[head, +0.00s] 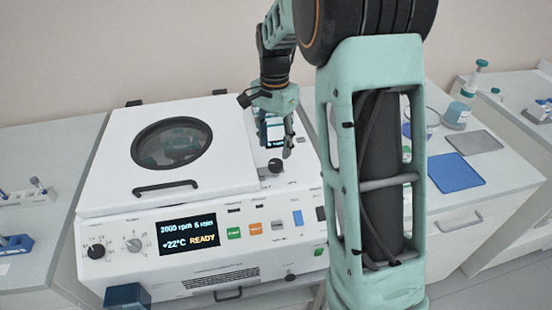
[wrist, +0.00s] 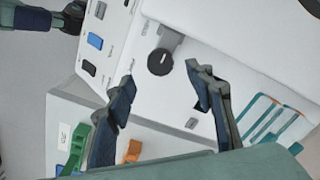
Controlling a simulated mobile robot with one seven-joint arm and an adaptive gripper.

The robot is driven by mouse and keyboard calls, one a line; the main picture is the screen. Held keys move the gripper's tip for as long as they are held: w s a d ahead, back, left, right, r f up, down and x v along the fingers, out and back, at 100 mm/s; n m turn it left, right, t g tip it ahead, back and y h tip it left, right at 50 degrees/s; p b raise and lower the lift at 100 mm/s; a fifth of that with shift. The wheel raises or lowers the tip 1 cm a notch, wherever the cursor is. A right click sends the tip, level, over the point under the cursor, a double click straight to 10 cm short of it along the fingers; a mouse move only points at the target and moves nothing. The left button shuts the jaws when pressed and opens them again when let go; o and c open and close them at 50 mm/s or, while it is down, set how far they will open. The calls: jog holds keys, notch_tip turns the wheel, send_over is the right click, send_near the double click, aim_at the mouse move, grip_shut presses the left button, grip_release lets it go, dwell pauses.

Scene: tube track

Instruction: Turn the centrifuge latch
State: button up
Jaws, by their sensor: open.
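The white centrifuge (head: 100,212) stands on the bench with its lid (head: 108,160) down; the lid has a round dark window. The black latch knob (head: 276,166) sits on the top, to the right of the lid's front corner. It also shows in the wrist view (wrist: 160,62), with a grey tab beside it. My gripper (head: 277,147) is above the right part of the centrifuge top, just behind the knob in the head view. In the wrist view my gripper (wrist: 160,78) has its fingers spread, with the knob beyond the gap between the tips. Nothing is held.
The centrifuge's front panel has knobs, coloured buttons and a display (head: 188,234) reading READY. A blue mat (head: 456,172) and a grey mat (head: 474,141) lie on the right bench. Bottles stand behind them. Racks (head: 15,247) stand at the left. My arm hides part of the right bench.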

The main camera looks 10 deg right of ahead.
aim_at(275, 163)
notch_tip(275, 163, down, 6)
jog(key=shift+f, duration=0.2)
jog(key=shift+c, duration=0.3)
jog(key=c, duration=1.1)
